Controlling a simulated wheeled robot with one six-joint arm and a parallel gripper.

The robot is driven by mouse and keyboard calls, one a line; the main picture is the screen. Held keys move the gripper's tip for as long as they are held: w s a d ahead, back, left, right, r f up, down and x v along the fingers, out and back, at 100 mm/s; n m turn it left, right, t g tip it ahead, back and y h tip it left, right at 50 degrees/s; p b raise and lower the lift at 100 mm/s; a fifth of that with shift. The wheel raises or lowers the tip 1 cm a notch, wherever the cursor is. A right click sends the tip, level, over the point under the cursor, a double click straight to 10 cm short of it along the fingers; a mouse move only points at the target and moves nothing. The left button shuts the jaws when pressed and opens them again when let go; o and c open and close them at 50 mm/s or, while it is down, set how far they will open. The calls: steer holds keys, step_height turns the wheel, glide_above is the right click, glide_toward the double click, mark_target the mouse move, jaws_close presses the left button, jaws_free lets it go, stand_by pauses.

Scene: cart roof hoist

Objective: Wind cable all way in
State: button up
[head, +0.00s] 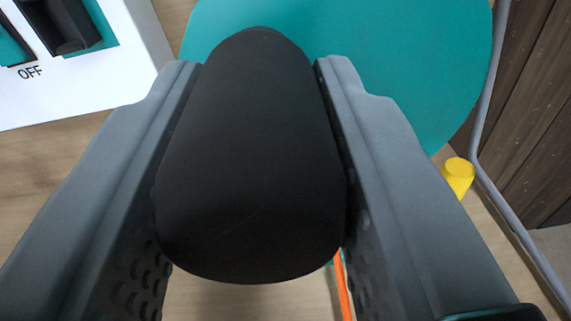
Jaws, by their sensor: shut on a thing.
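My gripper (258,75) is shut on a black rounded knob (252,165), with one grey finger against each side of it. The knob fills the middle of the head view. Behind it is a large teal disc (410,60), seen partly past the fingers. A strip of orange cable (343,285) shows below the knob, by the right finger. Most of the cable and whatever the knob is mounted on are hidden by the knob and fingers.
A white panel (110,85) with black switches (65,25) on teal and the word OFF is at upper left. A grey hose or cord (487,110) runs down the right, beside dark wooden planks (535,100).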

steer(key=shift+a+f, duration=0.8)
steer(key=shift+f, duration=0.15)
steer(key=f, duration=0.3)
steer(key=shift+a+f, duration=0.3)
steer(key=shift+a, duration=0.1)
steer(key=shift+w, duration=0.1)
steer(key=d+f, duration=0.1)
steer(key=f, duration=0.2)
steer(key=shift+d, duration=0.4)
